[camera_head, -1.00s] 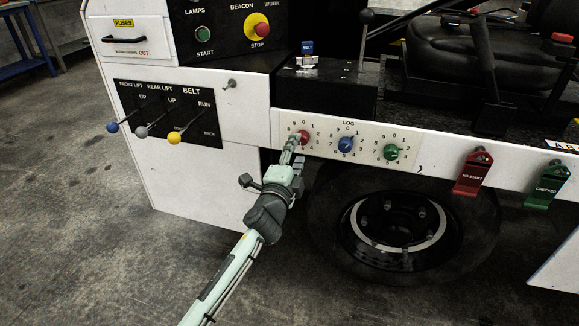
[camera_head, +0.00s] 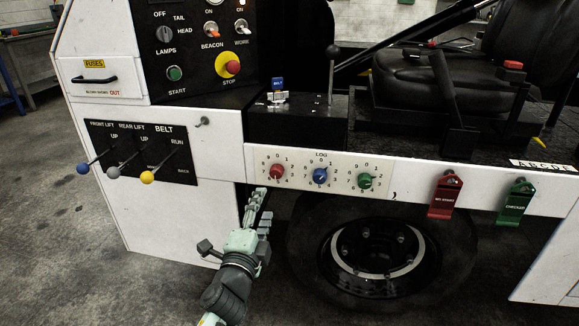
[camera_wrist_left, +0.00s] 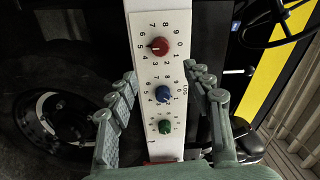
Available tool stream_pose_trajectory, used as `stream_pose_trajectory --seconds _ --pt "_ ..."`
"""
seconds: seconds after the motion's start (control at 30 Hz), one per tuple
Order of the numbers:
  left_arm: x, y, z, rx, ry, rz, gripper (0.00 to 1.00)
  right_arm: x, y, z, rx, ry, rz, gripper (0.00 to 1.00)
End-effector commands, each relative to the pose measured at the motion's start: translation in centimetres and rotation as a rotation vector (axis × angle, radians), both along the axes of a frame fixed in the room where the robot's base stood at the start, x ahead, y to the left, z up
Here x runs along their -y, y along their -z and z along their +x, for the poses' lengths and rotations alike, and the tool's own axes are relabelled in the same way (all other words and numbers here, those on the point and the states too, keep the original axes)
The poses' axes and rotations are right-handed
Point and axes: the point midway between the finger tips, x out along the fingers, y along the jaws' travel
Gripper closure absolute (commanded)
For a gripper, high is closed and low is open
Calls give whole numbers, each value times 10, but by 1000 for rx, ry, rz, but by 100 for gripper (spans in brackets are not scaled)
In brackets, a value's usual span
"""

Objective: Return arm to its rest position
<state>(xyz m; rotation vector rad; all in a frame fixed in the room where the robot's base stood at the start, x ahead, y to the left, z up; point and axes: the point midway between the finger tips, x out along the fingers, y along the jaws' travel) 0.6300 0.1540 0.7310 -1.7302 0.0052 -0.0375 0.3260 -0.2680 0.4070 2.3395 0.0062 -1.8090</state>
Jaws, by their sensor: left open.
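My left gripper (camera_head: 257,208) is open and empty in the head view, below and a little left of the LOG panel (camera_head: 341,172), apart from it. The panel carries a red knob (camera_head: 277,171), a blue knob (camera_head: 320,176) and a green knob (camera_head: 365,180), with digits around each. In the left wrist view, the two fingers of my left gripper (camera_wrist_left: 166,95) stand apart on either side of the panel, with the red knob (camera_wrist_left: 158,46), blue knob (camera_wrist_left: 162,93) and green knob (camera_wrist_left: 165,127) between them. My right gripper is not in view.
Blue, grey and yellow levers (camera_head: 147,177) stick out at the left. A wheel (camera_head: 375,250) is right of my left gripper, under the panel. Red (camera_head: 445,196) and green (camera_head: 516,205) tags hang at the right. Open floor (camera_head: 60,260) lies at the lower left.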

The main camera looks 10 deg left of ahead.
Motion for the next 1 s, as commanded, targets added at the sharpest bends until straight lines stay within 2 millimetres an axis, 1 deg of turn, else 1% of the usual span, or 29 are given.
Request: stream_pose_trajectory --seconds 0.07,0.13,0.17,0.27,0.3,0.37,0.4,0.47,0.5,0.57,0.6,0.7,0.8,0.9,1.0 --pt "-6 10 -3 -28 -16 -28 49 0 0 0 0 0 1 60" --pt "-18 30 -9 -85 -52 -85 49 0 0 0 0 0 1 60" --pt "-25 42 -14 -119 -74 -121 49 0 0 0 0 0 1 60" --pt "-54 96 -38 -269 -177 -275 49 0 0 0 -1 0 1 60" --pt "-66 121 -52 -340 -230 -346 49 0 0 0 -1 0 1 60" --pt "-81 157 -77 -445 -310 -450 49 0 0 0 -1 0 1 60" --pt "-90 180 -96 -513 -367 -517 49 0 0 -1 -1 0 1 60" --pt "-101 213 -127 -616 -453 -613 49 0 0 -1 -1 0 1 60" --pt "-106 233 -148 -682 -511 -672 49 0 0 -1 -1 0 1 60" --pt "-112 260 -182 -776 -597 -754 49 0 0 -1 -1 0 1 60" --pt "-115 275 -203 -833 -651 -802 49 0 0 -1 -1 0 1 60" --pt "-117 302 -250 -952 -767 -900 49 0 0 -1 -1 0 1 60" --pt "-116 316 -283 -1034 -850 -962 49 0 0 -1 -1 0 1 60" --pt "-115 323 -300 -1076 -894 -992 49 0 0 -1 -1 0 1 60" --pt "-114 325 -305 -1089 -905 -1001 49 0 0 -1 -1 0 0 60"
